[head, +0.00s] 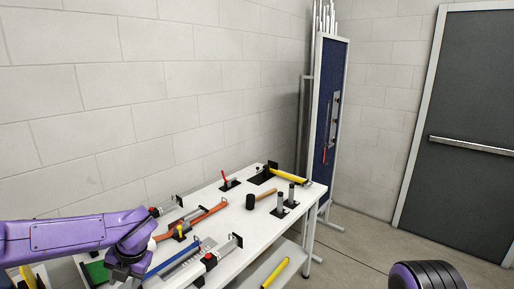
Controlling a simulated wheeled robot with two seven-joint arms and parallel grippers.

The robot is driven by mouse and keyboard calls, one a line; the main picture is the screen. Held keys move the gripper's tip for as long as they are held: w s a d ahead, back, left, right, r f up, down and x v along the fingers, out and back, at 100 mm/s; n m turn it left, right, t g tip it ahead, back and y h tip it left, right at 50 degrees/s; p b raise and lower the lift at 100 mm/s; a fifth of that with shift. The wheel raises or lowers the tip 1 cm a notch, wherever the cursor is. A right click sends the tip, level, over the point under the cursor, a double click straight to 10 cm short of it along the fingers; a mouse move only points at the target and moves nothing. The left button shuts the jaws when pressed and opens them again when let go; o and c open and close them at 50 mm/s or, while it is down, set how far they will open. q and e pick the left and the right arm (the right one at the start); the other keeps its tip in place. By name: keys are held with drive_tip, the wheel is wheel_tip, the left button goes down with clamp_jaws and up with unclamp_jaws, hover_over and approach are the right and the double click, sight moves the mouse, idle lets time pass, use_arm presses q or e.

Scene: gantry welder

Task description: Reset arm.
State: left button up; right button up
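My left arm (75,235) is purple. It comes in from the left over the near left end of the white workbench and bends down at its dark wrist (125,262). The wrist is cut off by the bottom edge, and the fingers of my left gripper do not show. A purple and black ribbed part of my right arm (428,276) shows at the bottom right, over the floor and clear of the bench. My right gripper is out of the picture. Nothing held by either gripper can be seen.
The white workbench (235,205) holds a hammer (262,195), orange clamp (205,215), blue bar tool (172,262), yellow-handled tool (290,175) and dark cylinders (281,200). A blue panel (331,110) stands behind. A grey door (465,130) is right. Floor (365,250) between is clear.

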use_arm(q)
wheel_tip(320, 180, down, 7)
drive_tip(key=w+m+t+y+b, duration=0.2)
drive_tip(key=m+t+y, duration=0.15)
drive_tip(key=m, duration=0.35)
drive_tip(key=s+d+f+m+t+h+b, duration=0.1)
drive_tip(key=s+d+f+m+b, duration=0.1)
drive_tip(key=s+f+m, duration=0.55)
drive_tip(key=s+d+f+m+t+h+b, duration=0.25)
drive_tip(key=f+m, duration=0.25)
drive_tip(key=f, duration=0.5)
drive_tip(key=s+a+f+m+g+b, duration=0.1)
drive_tip(key=s+f+m+b, duration=0.3)
drive_tip(key=s+f, duration=0.4)
drive_tip(key=s+f+m+g+h+b, duration=0.1)
drive_tip(key=s+f+m+g+b, duration=0.2)
drive_tip(key=s+f, duration=0.6)
drive_tip(key=s+m, duration=0.2)
drive_tip(key=s, duration=0.3)
drive_tip(key=shift+a+f+b, duration=0.15)
drive_tip(key=shift+a+b, duration=0.2)
drive_tip(key=shift+b, duration=0.05)
use_arm(e)
wheel_tip(320, 180, down, 14)
drive_tip(key=shift+w+f, duration=0.25)
drive_tip(key=shift+w, duration=0.15)
use_arm(q)
drive_tip(key=shift+m, duration=0.25)
